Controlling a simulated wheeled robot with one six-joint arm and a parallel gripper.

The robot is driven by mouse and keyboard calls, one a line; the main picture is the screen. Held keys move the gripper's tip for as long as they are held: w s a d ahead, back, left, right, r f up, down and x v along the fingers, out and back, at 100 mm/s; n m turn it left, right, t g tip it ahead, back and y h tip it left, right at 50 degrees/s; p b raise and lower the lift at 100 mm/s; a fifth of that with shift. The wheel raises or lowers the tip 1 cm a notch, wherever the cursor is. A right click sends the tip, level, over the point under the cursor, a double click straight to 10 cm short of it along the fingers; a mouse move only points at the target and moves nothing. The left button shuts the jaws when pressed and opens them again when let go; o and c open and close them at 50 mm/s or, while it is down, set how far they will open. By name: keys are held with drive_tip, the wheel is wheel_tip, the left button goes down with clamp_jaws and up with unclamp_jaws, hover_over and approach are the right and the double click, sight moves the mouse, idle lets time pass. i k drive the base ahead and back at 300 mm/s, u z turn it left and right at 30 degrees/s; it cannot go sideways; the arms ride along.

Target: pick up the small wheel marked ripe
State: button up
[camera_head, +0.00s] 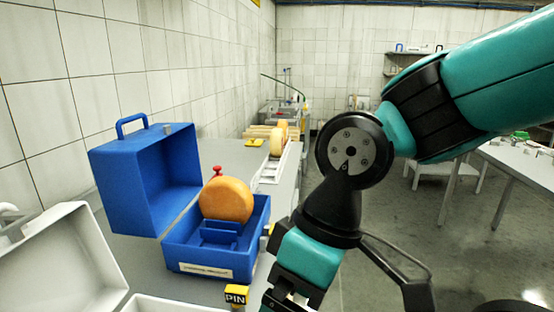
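An orange cheese wheel (226,199) stands on edge in the open blue case (262,213) on the bench. Two more orange wheels stand further back along the wall, a nearer one (276,142) and one partly behind it (283,127). I can read no "ripe" mark on any wheel. My arm comes in from the upper right and bends down to the right of the blue case. The black end of my gripper (284,298) is cut off by the bottom edge, close to the case's front right. Its fingertips do not show clearly, and I see nothing held.
A pale open case (60,262) fills the lower left. A red knob (217,171) shows behind the wheel. A white table (515,160) stands at right, with open floor between.

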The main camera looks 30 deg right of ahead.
sight(227, 199)
drive_tip(key=u, duration=0.05)
drive_tip(key=k, duration=0.65)
drive_tip(key=z, duration=0.6)
drive_tip(key=i, duration=1.35)
drive_tip(key=u, duration=0.85)
